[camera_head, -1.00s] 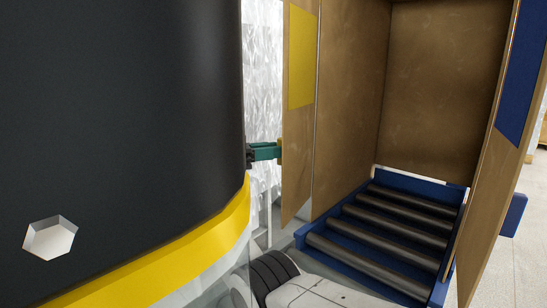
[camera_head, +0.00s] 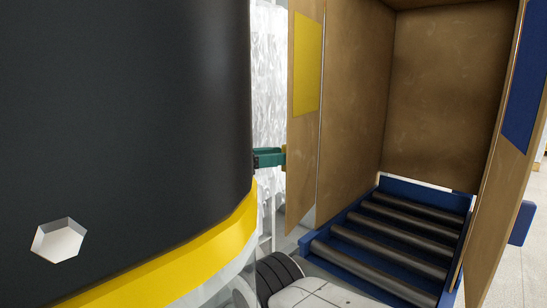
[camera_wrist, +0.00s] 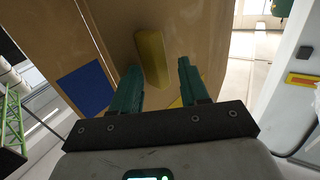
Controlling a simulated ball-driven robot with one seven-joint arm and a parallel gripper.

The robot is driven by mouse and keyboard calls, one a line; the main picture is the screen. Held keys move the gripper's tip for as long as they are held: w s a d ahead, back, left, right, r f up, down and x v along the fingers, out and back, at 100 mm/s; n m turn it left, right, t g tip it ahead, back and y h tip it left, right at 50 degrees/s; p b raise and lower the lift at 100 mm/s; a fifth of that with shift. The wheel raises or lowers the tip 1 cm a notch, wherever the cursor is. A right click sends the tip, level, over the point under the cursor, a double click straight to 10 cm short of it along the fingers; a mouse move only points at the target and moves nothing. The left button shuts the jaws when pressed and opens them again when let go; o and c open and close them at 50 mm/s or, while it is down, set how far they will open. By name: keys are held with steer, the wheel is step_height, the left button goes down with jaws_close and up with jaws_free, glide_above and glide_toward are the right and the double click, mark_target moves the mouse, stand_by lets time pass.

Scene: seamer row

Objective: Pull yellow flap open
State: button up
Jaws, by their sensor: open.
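The yellow flap (camera_head: 305,110) is a tan board with a yellow patch (camera_head: 306,65), standing at the left side of the box opening. A yellow handle (camera_wrist: 152,58) is on its outer face; in the head view only a sliver of it shows at the flap's left edge. My gripper (camera_head: 272,158) has green fingers and reaches the flap from the left, mostly hidden behind my dark body. In the wrist view my gripper (camera_wrist: 158,68) is open, with the handle's lower end between the fingertips. Whether the fingers touch it I cannot tell.
The open box (camera_head: 444,95) stands on a blue-framed roller conveyor (camera_head: 400,186). A second flap with a blue patch (camera_head: 525,85) stands at its right; that patch also shows in the wrist view (camera_wrist: 85,88). Pale floor lies at the far right.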

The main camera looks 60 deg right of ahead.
steer(key=v, duration=0.7)
steer(key=shift+w+a, duration=0.15)
steer(key=shift+o, duration=0.2)
